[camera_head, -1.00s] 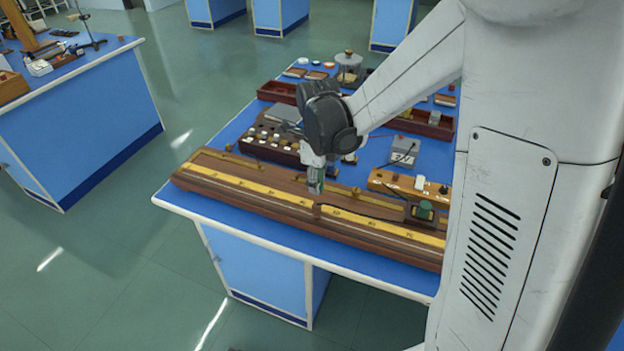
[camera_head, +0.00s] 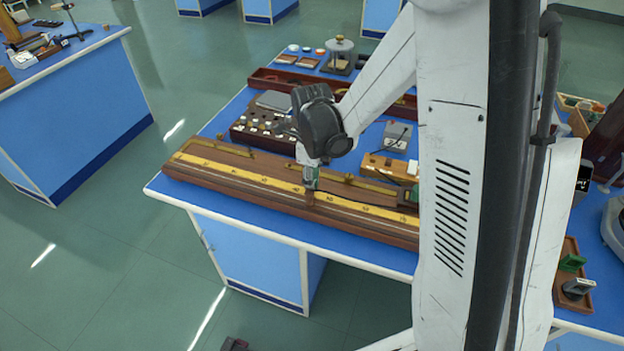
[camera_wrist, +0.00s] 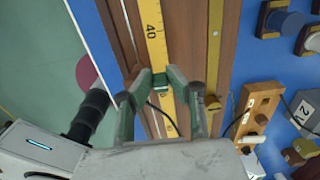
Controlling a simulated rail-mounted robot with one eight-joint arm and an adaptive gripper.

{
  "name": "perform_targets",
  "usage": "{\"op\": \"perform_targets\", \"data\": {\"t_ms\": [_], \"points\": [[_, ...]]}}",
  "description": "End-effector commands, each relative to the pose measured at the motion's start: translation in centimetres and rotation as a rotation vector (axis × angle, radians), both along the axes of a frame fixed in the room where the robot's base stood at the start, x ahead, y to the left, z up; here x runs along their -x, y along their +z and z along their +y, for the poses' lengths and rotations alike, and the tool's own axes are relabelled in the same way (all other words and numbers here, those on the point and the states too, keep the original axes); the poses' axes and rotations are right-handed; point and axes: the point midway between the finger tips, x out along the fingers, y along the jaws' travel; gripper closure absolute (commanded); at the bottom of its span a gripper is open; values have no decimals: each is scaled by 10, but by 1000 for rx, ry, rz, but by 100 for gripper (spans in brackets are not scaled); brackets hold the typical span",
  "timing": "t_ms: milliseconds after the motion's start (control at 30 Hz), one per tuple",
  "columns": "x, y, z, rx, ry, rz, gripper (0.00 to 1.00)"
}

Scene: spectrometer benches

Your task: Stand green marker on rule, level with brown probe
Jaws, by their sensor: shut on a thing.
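My gripper (camera_head: 311,185) points down over the long yellow rule (camera_head: 250,178), near its middle. It is shut on a small green marker (camera_wrist: 160,81), which sits between the fingertips in the wrist view. In that view the marker overlaps the yellow rule (camera_wrist: 153,45), just below the 40 mark. I cannot tell whether its underside touches the rule. A small brown piece (camera_head: 309,197), probably the brown probe, shows at the rule just below the fingertips in the head view.
The rule lies in a long brown wooden base (camera_head: 215,177) along the blue bench's front edge. A brass bar (camera_head: 355,180) runs behind it. Behind are a block of pale knobs (camera_head: 265,125) and a wooden box with a wire (camera_head: 385,167). My column hides the rule's right end.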

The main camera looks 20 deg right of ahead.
Motion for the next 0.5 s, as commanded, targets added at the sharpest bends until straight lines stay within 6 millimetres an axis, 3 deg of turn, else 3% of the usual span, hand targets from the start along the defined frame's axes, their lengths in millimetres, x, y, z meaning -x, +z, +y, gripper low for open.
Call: {"op": "perform_targets", "data": {"t_ms": [433,467,500], "points": [[1,-10,0,0,0,0,100],[1,-10,0,0,0,0,82],[1,-10,0,0,0,0,78]]}}
